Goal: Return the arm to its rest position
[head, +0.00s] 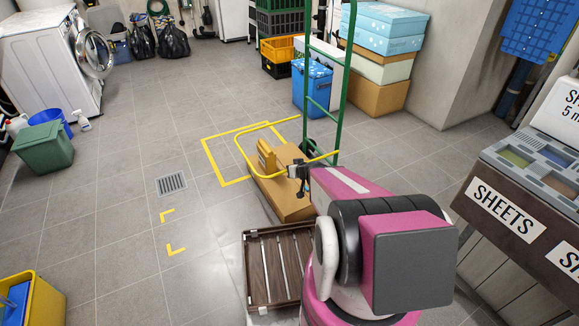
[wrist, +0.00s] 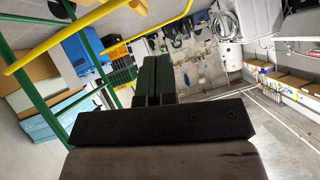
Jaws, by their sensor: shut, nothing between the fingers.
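My gripper (head: 298,172) is at the end of my pink and dark-grey arm, extended forward in the lower right of the head view. In the wrist view its two dark fingers (wrist: 153,75) lie side by side, shut, with nothing between them. In the head view the gripper overlaps a brown cardboard box (head: 282,197) and the yellow bar (head: 244,150) by the green hand truck (head: 343,85). I cannot tell whether it touches either. The yellow bar also crosses the upper left of the wrist view (wrist: 65,34).
A slatted wooden crate (head: 272,262) lies beside my arm. A counter marked SHEETS (head: 508,212) stands at right. Stacked boxes (head: 385,62) and a blue bin (head: 312,88) stand behind the hand truck. The tiled floor at left is mostly clear around a drain grate (head: 171,183).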

